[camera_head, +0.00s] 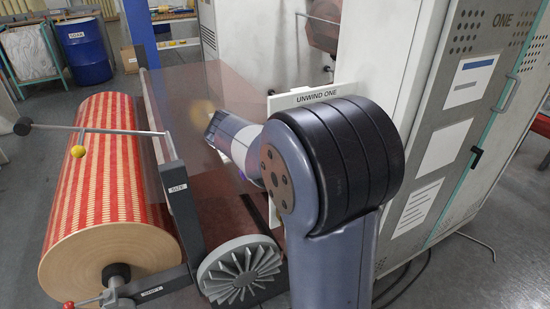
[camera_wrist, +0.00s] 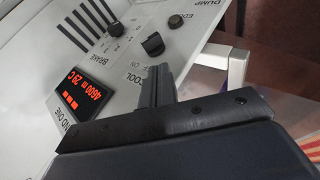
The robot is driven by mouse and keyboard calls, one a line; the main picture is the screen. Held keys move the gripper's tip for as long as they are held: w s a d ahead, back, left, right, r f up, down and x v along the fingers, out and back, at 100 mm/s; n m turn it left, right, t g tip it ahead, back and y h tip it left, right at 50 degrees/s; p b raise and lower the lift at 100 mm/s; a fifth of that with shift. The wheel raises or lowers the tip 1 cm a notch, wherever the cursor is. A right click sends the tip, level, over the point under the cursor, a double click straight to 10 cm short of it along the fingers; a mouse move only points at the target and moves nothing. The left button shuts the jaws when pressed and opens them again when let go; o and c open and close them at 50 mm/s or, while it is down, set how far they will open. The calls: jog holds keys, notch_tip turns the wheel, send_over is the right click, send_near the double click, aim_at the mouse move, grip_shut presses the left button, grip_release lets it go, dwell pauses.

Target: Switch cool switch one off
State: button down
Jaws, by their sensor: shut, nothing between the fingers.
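In the wrist view, a light grey control panel (camera_wrist: 84,128) lies tilted across the picture. A dark knob (camera_wrist: 153,44) lines up with the label reading COOL, so it appears to be the cool switch. Its exact setting is hard to tell. My gripper (camera_wrist: 160,72) is shut and empty, with its fingertips close below this knob. I cannot tell whether they touch it. The fingers hide part of the panel. In the head view, the edge of the board marked UNWIND ONE (camera_head: 316,97) shows behind my arm. The knob and my fingers are hidden there.
A red display (camera_wrist: 83,88) reads 4600 m 29 C. A smaller knob (camera_wrist: 113,28) by BRAKE and another knob (camera_wrist: 176,20) are close by. In the head view, a red patterned roll (camera_head: 110,170) stands left and a grey cabinet (camera_head: 455,120) right.

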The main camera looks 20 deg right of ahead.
jog(key=s+a+r, duration=0.2)
jog(key=s+r, duration=0.1)
jog(key=r, duration=0.4)
jog(key=shift+a+r, duration=0.15)
jog(key=shift+r, duration=0.15)
